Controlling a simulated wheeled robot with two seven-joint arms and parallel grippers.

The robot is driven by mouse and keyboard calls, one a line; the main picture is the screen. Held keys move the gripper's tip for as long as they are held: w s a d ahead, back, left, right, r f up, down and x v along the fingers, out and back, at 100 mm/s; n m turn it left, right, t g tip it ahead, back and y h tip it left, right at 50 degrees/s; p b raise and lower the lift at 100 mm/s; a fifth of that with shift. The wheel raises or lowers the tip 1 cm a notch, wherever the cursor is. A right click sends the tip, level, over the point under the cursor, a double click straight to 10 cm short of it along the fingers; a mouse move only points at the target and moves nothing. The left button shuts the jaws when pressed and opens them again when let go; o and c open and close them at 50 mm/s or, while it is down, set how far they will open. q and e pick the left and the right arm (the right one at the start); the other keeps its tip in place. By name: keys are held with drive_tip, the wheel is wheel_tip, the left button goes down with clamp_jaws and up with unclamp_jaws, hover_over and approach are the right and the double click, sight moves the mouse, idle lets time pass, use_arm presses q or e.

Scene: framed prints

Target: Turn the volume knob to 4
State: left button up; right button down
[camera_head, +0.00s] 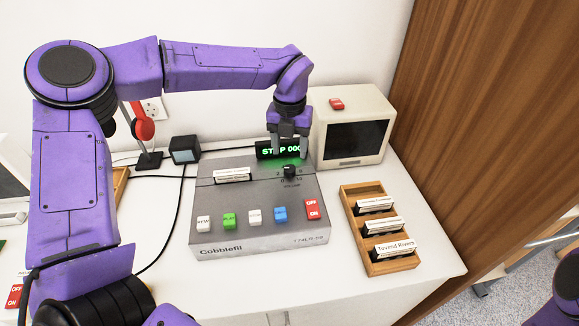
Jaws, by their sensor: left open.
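The volume knob (290,171) is a small black round knob on the upper right of the grey tape player (258,243). Small scale marks ring it; its pointer is too small to read. My left gripper (289,156) points down just above and behind the knob, its jaws open. Whether a finger touches the knob cannot be told. The green display (265,154) behind it reads "STOP 000", partly covered by the gripper. My right gripper is out of view; only a bit of purple arm shows at the lower right.
A row of coloured buttons (229,221) lines the player's front. A small monitor (357,140) with a red switch stands behind right. A wooden rack (355,224) of labelled cassettes is to the right. Red headphones (144,128) and a small dark box (185,146) stand behind left.

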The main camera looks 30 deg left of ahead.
sight(290, 167)
use_arm(q)
wheel_tip(290, 167, down, 7)
drive_tip(key=shift+r, duration=0.2)
drive_tip(key=c, duration=1)
drive_tip(key=shift+c, duration=0.2)
drive_tip(key=shift+r+p, duration=0.1)
drive_tip(key=shift+p, duration=0.25)
drive_tip(key=shift+r+m+p, duration=0.15)
drive_tip(key=shift+m+p, duration=0.85)
drive_tip(key=shift+m, duration=0.1)
drive_tip(key=m+p, duration=0.2)
drive_tip(key=shift+m, duration=0.3)
drive_tip(key=m+p, duration=0.3)
drive_tip(key=m, duration=0.1)
drive_tip(key=shift+w, duration=0.1)
drive_tip(key=shift+m+p, duration=0.45)
drive_tip(key=shift+m, duration=0.35)
